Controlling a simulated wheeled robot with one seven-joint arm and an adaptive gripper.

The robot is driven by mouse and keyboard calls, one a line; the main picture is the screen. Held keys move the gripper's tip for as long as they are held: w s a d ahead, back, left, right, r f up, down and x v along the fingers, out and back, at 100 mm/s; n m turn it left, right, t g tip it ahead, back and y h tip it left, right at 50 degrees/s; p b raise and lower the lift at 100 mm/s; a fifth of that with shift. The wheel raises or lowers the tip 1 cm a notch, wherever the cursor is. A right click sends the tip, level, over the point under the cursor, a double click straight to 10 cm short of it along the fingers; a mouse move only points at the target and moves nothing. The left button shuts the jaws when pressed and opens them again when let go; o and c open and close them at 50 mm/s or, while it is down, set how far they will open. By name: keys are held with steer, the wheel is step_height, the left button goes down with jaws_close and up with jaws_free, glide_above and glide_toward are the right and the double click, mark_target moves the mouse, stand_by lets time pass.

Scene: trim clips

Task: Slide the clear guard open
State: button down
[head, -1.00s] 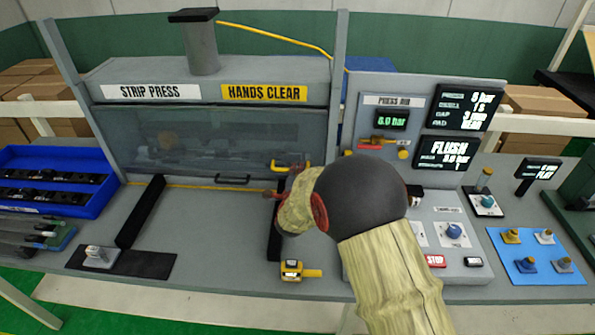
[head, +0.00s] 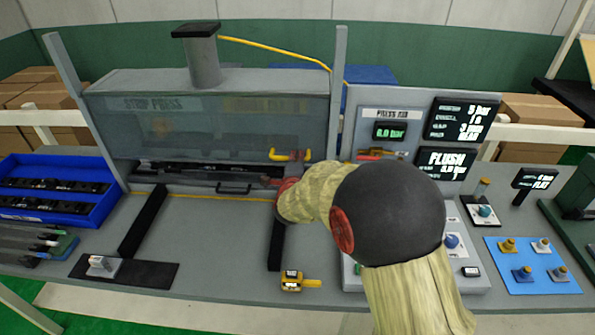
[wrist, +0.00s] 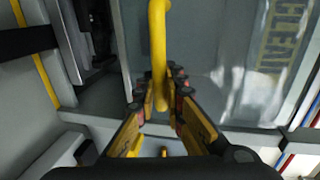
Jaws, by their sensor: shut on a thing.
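The clear guard (head: 215,125) of the strip press stands raised, its see-through pane now in front of the STRIP PRESS and HANDS CLEAR signs. A gap shows under its lower edge, with a dark strip (head: 215,169) visible inside. The guard's yellow handle (head: 290,155) is at its lower right; it also shows in the wrist view (wrist: 158,45). My gripper (wrist: 161,103) is shut on the handle, with one finger on each side of it. In the head view, my arm hides part of the gripper.
A blue tray (head: 97,211) with dark parts is at left. The control panel (head: 354,132) stands close right of the guard. A yellow gauge (head: 291,281) lies on the bench in front. Two black rails (head: 145,222) run forward. The bench between them is clear.

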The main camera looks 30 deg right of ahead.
step_height(320, 180, up, 9)
steer(key=shift+r+p, duration=0.1)
steer(key=shift+p, duration=1.05)
steer(key=c, duration=2)
jaws_free()
steer(key=shift+o, duration=0.5)
steer(key=v, duration=1.2)
